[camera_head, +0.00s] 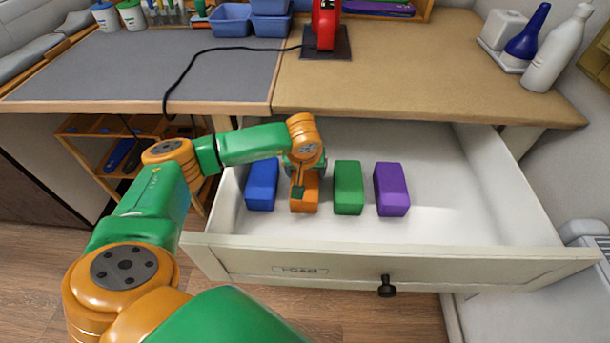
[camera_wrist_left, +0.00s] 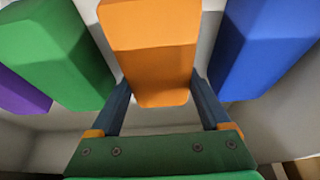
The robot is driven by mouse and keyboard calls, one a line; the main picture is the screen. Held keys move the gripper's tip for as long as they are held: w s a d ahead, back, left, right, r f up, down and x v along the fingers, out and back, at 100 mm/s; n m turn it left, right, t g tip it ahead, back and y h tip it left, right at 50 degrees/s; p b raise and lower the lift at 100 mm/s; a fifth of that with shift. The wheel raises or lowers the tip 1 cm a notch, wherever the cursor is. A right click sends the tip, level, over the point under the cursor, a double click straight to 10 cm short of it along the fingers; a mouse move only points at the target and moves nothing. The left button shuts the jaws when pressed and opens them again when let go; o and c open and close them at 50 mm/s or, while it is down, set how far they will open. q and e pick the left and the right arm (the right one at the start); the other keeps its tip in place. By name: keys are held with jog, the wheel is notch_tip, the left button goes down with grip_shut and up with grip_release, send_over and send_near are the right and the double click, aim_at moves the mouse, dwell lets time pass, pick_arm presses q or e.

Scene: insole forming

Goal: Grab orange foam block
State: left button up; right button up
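The orange foam block (camera_head: 304,206) lies in the open drawer, between a blue block (camera_head: 262,185) and a green block (camera_head: 348,188). In the head view my left gripper (camera_head: 300,186) is over it and hides part of its top. In the left wrist view the orange block (camera_wrist_left: 155,50) is between the two fingers of my left gripper (camera_wrist_left: 160,85), one finger along each side. The fingers are spread wide, with narrow gaps beside the block's near end; contact at the tips is unclear. My right gripper is not in view.
A purple block (camera_head: 391,189) lies right of the green one. The white drawer (camera_head: 470,215) has bare floor to the right and a front panel with a dark knob (camera_head: 387,286). The desk top (camera_head: 420,70) overhangs the drawer's back.

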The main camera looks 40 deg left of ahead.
pick_arm(q)
jog(key=c, duration=0.3)
